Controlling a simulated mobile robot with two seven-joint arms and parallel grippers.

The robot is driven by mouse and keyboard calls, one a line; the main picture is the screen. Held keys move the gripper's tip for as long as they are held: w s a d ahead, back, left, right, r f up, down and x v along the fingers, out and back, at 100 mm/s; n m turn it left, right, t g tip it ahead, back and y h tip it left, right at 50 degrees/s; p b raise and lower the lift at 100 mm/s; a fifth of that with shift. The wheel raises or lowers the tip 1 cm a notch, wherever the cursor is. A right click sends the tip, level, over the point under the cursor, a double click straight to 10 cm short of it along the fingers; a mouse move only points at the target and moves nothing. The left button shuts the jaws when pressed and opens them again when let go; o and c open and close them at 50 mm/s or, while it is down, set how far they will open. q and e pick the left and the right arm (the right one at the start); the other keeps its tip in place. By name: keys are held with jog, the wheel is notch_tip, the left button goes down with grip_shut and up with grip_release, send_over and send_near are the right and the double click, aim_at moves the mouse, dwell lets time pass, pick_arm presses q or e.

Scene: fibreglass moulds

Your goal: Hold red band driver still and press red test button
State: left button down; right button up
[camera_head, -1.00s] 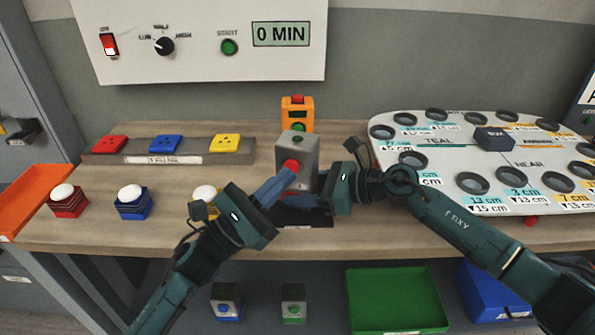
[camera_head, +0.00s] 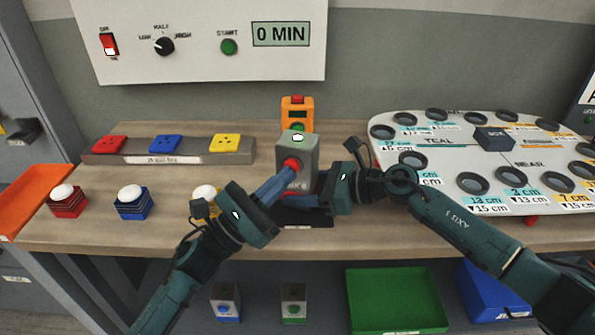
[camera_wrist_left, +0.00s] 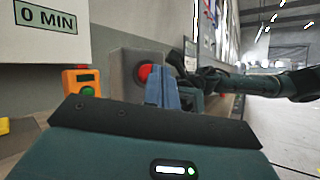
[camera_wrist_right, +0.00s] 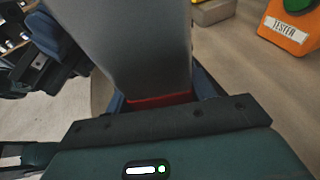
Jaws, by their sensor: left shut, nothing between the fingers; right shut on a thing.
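The driver is a grey box (camera_head: 297,153) standing on a dark base (camera_head: 303,217) at the table's front middle. Its red test button (camera_head: 291,164) faces front and also shows in the left wrist view (camera_wrist_left: 146,73). The right wrist view shows a red band (camera_wrist_right: 160,99) low on the driver. My right gripper (camera_head: 318,192) is shut on the driver's lower part from the right. My left gripper (camera_head: 288,174) is shut and empty, its fingertips at the red button; whether they touch it I cannot tell. A small lamp (camera_head: 298,138) on the driver's top looks bright whitish green.
An orange tester (camera_head: 297,114) stands behind the driver. White-topped red (camera_head: 67,200), blue (camera_head: 133,202) and yellow pieces stand at left, before a rack (camera_head: 140,158). A white board with black rings (camera_head: 448,150) lies right. A green tray (camera_head: 398,300) is below.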

pick_arm(q)
jog(key=shift+s, duration=0.2)
jog(key=s+a, duration=0.2)
jog(key=s, duration=0.3)
jog(key=shift+s, duration=0.35)
pick_arm(e)
jog(key=shift+s+f, duration=0.1)
jog(key=o, duration=0.8)
jog(key=shift+o, duration=0.2)
